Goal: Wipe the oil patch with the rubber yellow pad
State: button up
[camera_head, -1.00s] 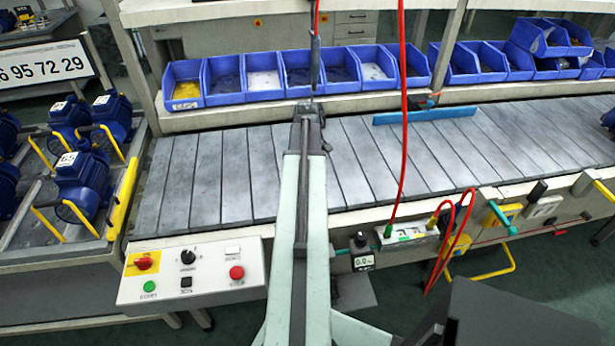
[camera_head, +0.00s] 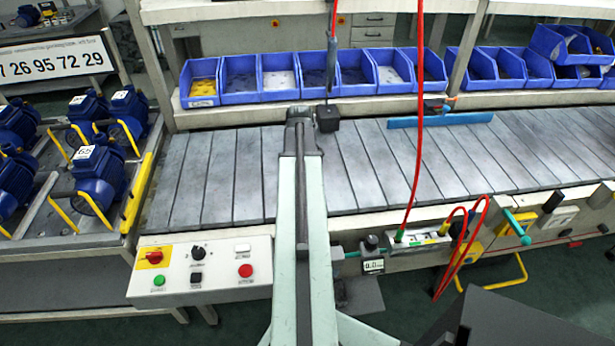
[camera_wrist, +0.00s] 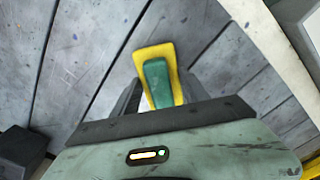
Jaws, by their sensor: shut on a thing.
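The rubber yellow pad (camera_wrist: 150,53) shows in the wrist view, a flat yellow piece with a green block (camera_wrist: 157,84) on its near face. My gripper (camera_wrist: 160,97) is shut on it, with a dark finger on each side of the green block. The grey slatted conveyor surface (camera_wrist: 95,45) lies behind the pad; I cannot tell whether they touch. In the head view my arm reaches over the conveyor and hides the gripper and pad. I cannot make out a distinct oil patch; the slats show only faint dark smudges.
Blue bins (camera_head: 279,78) line a shelf behind the conveyor (camera_head: 236,175). A red hose (camera_head: 418,130) hangs over the slats, and a blue bar (camera_head: 440,119) lies at the back right. A button panel (camera_head: 200,268) stands at the front left. Blue motors (camera_head: 98,173) sit further left.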

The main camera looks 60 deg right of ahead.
jog(key=shift+w+a, duration=0.6)
jog(key=shift+w, duration=0.25)
jog(key=shift+w+d, duration=0.5)
jog(key=shift+d, duration=0.35)
jog(key=shift+s, duration=0.1)
jog(key=shift+s+d, duration=0.8)
jog(key=shift+s, duration=0.3)
jog(key=shift+s+d, duration=0.8)
jog(key=shift+s, duration=0.3)
jog(key=shift+s+d, duration=0.8)
jog(key=shift+s, duration=0.3)
notch_tip(320, 180, up, 6)
jog(key=p, duration=0.6)
